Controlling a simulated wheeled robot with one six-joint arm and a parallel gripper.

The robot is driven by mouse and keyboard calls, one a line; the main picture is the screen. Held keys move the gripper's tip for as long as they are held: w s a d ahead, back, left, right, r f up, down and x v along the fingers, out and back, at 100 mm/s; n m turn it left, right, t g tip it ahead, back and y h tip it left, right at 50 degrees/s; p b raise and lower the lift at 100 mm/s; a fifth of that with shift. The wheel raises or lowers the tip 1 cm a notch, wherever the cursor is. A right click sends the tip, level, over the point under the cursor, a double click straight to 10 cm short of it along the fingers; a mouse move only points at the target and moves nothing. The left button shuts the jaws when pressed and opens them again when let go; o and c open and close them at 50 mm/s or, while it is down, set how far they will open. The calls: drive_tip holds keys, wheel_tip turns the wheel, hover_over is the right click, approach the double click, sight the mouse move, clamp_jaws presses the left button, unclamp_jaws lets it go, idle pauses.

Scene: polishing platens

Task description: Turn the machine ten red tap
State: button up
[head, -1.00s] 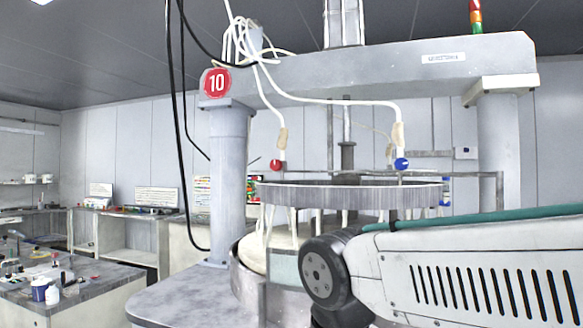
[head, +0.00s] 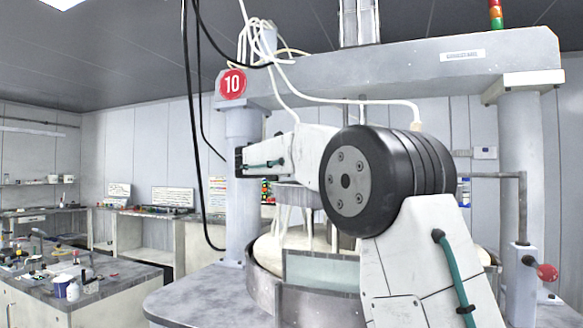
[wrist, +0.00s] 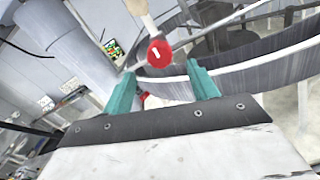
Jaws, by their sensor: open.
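Machine ten carries a red round "10" sign (head: 232,83) on its upper beam. The red tap (wrist: 160,53) shows in the wrist view as a round red handle with a white mark, below a tan hose end (wrist: 138,7). My gripper (wrist: 160,70) is open, with teal fingers left and right of the tap's line. The tap appears just beyond the fingertips, and I cannot tell whether they touch it. In the head view my arm hides the tap, the blue tap and my fingers.
The grey ring (wrist: 245,65) of the machine passes close behind the fingers. A blue-grey column (head: 243,185) stands at left with black cables hanging nearby. A red knob (head: 547,272) sits low at right. A cluttered bench (head: 100,268) is at far left.

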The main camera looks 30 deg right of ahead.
drive_tip(key=x, duration=0.7)
drive_tip(key=shift+w+d, duration=0.25)
drive_tip(key=shift+d, duration=0.05)
drive_tip(key=c, duration=1)
